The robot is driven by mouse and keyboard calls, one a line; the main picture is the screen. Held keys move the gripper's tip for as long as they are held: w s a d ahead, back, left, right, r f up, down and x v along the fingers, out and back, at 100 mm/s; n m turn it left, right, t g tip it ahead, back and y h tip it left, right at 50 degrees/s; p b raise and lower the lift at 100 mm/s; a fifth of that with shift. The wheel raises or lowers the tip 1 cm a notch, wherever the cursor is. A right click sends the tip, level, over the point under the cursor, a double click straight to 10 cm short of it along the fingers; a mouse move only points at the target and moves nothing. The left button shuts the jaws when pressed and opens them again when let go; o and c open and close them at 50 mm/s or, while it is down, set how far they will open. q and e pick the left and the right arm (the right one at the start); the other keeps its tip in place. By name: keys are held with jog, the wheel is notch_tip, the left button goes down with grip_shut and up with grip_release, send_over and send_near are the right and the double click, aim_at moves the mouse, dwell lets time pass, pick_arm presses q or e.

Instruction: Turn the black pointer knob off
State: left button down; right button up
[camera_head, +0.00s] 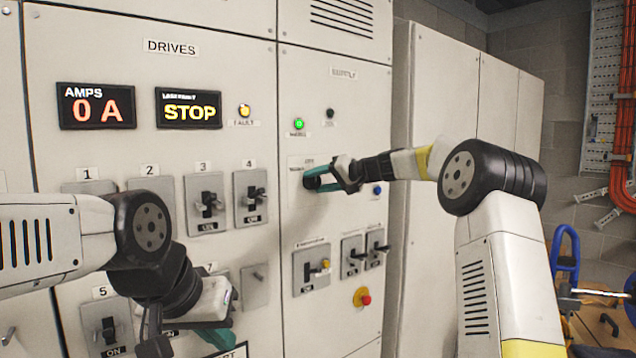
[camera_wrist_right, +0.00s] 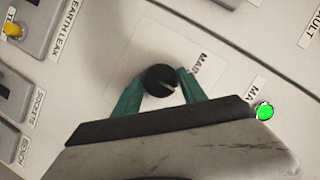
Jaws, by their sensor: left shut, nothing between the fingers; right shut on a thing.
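The black pointer knob (camera_wrist_right: 160,79) shows in the right wrist view, on a pale plate (camera_wrist_right: 128,65) on the cabinet front. My right gripper (camera_wrist_right: 160,90) is shut on the knob, with a teal finger on either side. In the head view my right gripper (camera_head: 312,180) reaches the supply panel from the right and hides most of the knob. My left gripper (camera_head: 218,338) is shut and empty at the lower middle, in front of the drives panel.
A lit green lamp (camera_head: 298,124) sits above the right gripper. A blue button (camera_head: 377,190) is just right of it. Below are several switches and a red button (camera_head: 363,297). A display (camera_head: 188,108) reads STOP; another (camera_head: 96,106) reads 0 A.

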dwell(0.5)
jog(key=o, duration=1.2)
jog(key=v, duration=0.7)
jog(key=shift+s+d, duration=0.15)
jog(key=shift+d, duration=0.2)
jog(key=s+a+f+g+h, duration=0.2)
jog(key=s, duration=0.8)
jog(key=s+d+f+h, duration=0.2)
jog(key=s+f, duration=0.3)
jog(key=s, duration=0.6)
jog(key=s+d+f+h, duration=0.3)
jog(key=s+d+f, duration=0.1)
jog(key=s, duration=0.7)
jog(key=s+d+f+h, duration=0.2)
jog(key=s+d+f, duration=0.2)
jog(key=s+f, duration=0.3)
jog(key=s, duration=0.4)
jog(key=shift+s+g+h, duration=0.2)
jog(key=shift+g+h, duration=0.2)
